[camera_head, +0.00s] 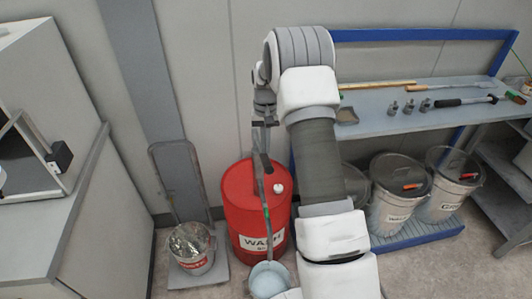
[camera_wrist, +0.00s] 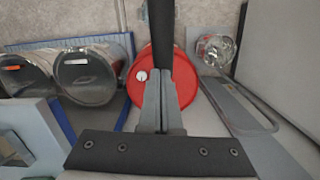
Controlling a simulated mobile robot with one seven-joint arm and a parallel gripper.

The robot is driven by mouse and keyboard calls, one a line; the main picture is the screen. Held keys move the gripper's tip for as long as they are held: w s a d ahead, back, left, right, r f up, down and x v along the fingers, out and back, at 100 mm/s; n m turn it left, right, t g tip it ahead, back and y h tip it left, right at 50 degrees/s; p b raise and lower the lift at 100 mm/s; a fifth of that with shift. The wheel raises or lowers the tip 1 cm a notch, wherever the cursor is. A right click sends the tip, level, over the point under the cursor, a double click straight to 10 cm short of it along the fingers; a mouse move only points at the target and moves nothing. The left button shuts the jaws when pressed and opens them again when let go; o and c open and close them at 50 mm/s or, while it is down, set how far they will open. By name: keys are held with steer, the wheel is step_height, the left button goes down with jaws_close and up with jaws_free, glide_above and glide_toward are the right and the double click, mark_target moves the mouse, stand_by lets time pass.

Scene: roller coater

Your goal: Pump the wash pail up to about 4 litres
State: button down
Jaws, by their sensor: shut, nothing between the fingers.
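The red wash drum (camera_head: 238,205) stands on the floor at the middle, with a white cap on top; its red top also shows in the wrist view (camera_wrist: 190,112). A pale blue-grey pail (camera_head: 268,281) stands in front of it, partly behind my arm. I cannot read its water level. A dark upright bar, seemingly the pump's handle (camera_wrist: 161,35), rises over the drum. My gripper (camera_head: 262,150) is above the drum, pointing down. Its fingers (camera_wrist: 164,78) are shut and empty, close to the bar; whether they touch it is unclear.
A metal waste pail (camera_head: 193,262) stands on a platform left of the drum. Lidded metal cans (camera_head: 398,200) stand on a blue rack at right. A bench (camera_head: 385,122) with tools is above them. A grey cabinet (camera_head: 60,220) is at left.

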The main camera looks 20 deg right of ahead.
step_height(320, 180, up, 17)
steer(key=w, duration=0.1)
steer(key=shift+w+d+r, duration=0.15)
steer(key=shift+w+d, duration=0.15)
stand_by(1.1)
